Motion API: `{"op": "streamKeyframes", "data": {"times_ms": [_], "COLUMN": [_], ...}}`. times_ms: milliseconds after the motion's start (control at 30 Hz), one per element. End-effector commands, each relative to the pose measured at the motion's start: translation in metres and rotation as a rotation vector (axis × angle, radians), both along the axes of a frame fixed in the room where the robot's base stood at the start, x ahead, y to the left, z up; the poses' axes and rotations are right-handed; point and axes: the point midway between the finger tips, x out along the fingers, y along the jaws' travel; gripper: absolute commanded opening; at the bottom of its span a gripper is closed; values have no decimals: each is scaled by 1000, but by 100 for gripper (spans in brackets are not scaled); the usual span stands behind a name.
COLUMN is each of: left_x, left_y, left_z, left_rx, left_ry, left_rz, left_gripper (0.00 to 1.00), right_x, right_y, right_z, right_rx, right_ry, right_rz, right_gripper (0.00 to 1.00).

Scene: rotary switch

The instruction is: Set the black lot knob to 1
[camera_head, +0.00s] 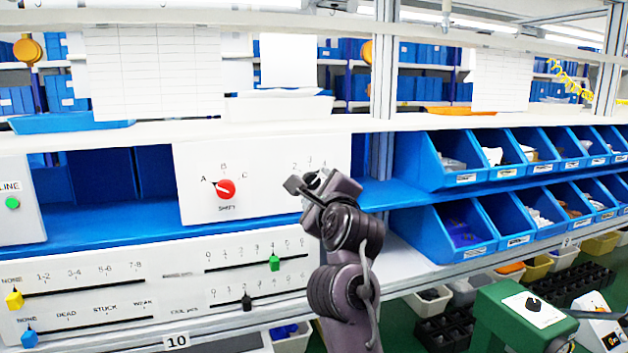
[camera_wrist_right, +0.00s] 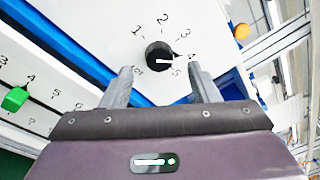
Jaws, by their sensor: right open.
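The black lot knob (camera_wrist_right: 158,54) is on a white panel in the right wrist view, with the numbers 1 to 5 around it. Its white pointer mark points right, towards the 4. My right gripper (camera_wrist_right: 161,80) is open, with one finger on each side below the knob in the picture, and nothing between them. In the head view my right gripper (camera_head: 303,187) is in front of the panel and hides the knob. Only some numbers show above it. My left gripper is not in view.
A red shift knob (camera_head: 225,189) is left on the same panel (camera_head: 200,160). Below are sliders with green (camera_head: 274,263), black (camera_head: 247,302), yellow (camera_head: 14,300) and blue (camera_head: 29,338) handles. Blue bins (camera_head: 450,235) fill the shelf at right. A green box (camera_head: 515,325) stands at lower right.

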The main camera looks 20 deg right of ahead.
Motion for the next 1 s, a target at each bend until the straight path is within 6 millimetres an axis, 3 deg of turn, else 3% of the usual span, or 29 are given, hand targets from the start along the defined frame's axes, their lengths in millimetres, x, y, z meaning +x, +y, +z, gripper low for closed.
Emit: {"op": "streamKeyframes", "data": {"times_ms": [100,233,433,567,900,1000], "left_x": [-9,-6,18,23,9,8], "left_y": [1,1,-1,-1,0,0], "left_z": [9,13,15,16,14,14], "left_rx": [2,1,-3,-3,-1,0], "left_ry": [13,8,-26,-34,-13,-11], "left_rz": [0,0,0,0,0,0], "left_gripper": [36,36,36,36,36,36], "right_x": [18,30,34,34,34,34], "right_y": [-2,-3,-3,-3,-2,-3], "right_z": [3,1,0,0,0,0], "right_rx": [-1,-1,-1,-1,-1,-2], "right_ry": [2,1,0,0,0,0], "right_rz": [-1,0,0,1,0,1], "right_gripper": [55,55,55,55,10,10]}}
